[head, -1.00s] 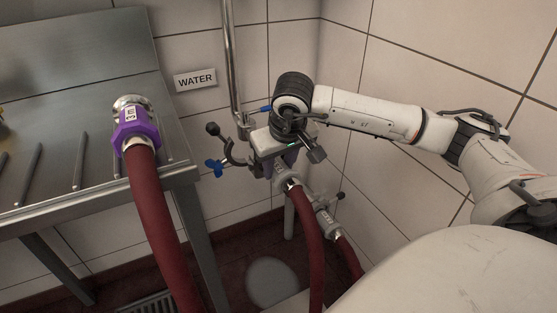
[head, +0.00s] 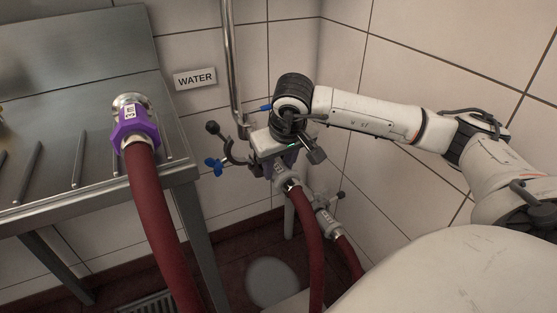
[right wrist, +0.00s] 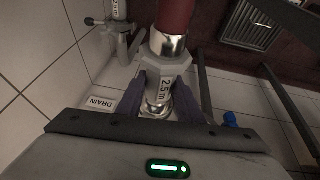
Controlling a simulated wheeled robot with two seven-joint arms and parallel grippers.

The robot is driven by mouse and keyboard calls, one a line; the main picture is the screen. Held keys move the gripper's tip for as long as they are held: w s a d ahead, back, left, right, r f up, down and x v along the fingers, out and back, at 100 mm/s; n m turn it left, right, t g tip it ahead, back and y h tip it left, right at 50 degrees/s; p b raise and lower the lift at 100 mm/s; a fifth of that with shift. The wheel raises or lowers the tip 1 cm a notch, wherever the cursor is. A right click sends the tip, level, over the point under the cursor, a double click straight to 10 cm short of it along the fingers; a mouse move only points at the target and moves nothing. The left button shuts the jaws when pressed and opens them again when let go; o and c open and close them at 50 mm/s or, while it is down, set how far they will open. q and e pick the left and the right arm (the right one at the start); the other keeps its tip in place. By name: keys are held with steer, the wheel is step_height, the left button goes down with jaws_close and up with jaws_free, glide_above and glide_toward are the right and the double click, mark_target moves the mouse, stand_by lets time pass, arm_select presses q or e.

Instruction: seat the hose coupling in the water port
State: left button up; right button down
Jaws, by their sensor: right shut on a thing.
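My right gripper (head: 281,162) is shut on a grey hose coupling (head: 287,180) with a red hose (head: 308,235) hanging from it. In the right wrist view the coupling (right wrist: 168,76) reads "2.5 m" and sits between two purple fingers; its metal end points back toward the palm. The steel water pipe (head: 232,65) comes down beside the WATER sign (head: 195,79). Near its lower end are a dark curved fitting (head: 230,152) and blue handles, just left of my gripper. The port's mouth is hidden or unclear, and the held coupling looks apart from it. My left gripper is out of view.
A purple "3 m" coupling (head: 135,125) with a red hose rests on the steel bench (head: 95,60) at left. Another grey coupling (head: 326,222) with a hose sits low at the right wall. The tiled wall lies close behind.

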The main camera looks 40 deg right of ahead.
steer(key=c, duration=1.2)
jaws_free()
steer(key=shift+o, duration=0.2)
steer(key=shift+f, duration=0.1)
steer(key=p+v, duration=0.3)
steer(key=v, duration=0.7)
steer(key=shift+r, duration=0.25)
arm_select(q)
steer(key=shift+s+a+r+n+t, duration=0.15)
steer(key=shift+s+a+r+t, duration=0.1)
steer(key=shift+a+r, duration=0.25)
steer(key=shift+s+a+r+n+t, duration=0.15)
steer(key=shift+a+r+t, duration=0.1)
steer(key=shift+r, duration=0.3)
